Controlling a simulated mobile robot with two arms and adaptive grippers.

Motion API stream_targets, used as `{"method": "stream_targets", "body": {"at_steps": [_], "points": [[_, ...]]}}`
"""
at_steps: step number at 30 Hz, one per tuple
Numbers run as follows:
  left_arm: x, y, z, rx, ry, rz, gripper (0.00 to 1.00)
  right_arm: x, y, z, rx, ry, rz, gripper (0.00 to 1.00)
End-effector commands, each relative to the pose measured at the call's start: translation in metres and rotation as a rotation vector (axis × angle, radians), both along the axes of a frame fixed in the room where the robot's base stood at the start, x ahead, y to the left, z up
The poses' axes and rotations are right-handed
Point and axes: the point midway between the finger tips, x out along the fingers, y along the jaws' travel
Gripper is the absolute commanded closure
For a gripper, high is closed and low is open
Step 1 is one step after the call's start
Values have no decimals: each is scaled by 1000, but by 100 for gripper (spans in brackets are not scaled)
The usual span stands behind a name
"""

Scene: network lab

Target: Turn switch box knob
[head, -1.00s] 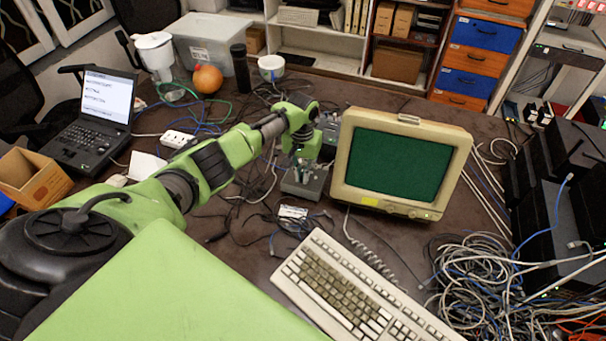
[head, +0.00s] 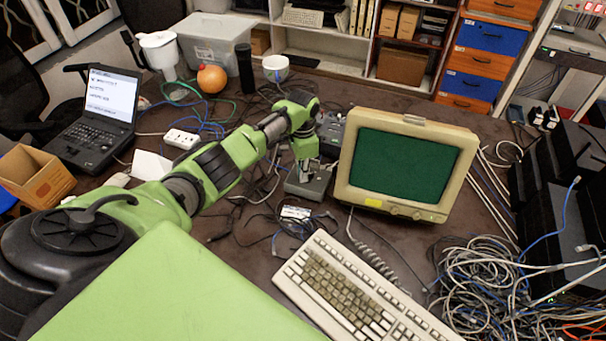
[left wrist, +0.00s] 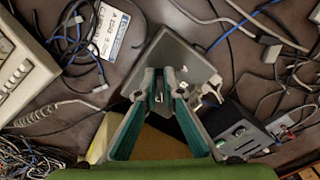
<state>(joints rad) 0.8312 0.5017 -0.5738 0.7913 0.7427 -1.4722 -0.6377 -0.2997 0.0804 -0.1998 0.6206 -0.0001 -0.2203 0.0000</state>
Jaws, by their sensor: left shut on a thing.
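The switch box (head: 308,184) is a small grey box on the brown table, just left of the old monitor. In the left wrist view the box (left wrist: 172,60) lies under the fingers, with light cable plugs at one side. My left gripper (head: 306,167) points down onto the top of the box. In the left wrist view its fingers (left wrist: 160,88) are close together around the dark knob (left wrist: 159,92) on the box's top. The fingers hide most of the knob. My right gripper is not in view.
The beige monitor (head: 405,170) stands close to the right of the box. A keyboard (head: 355,290) lies in front, and tangled cables (head: 490,290) lie at the right. A white label card (head: 295,212) lies near the box. A power strip (head: 181,139) is to the left.

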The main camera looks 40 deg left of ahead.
Motion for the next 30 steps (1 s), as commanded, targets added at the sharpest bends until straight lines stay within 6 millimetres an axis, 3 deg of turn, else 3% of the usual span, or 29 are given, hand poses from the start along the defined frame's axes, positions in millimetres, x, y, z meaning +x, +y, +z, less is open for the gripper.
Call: {"method": "stream_targets", "body": {"at_steps": [9,26,28,30], "points": [[3,1,1,-2,-4,-131,100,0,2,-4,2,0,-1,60],[3,1,1,-2,-4,-160,100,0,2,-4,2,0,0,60],[3,1,1,-2,-4,-160,79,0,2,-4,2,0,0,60],[3,1,1,-2,-4,-160,75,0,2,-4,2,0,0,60]]}}
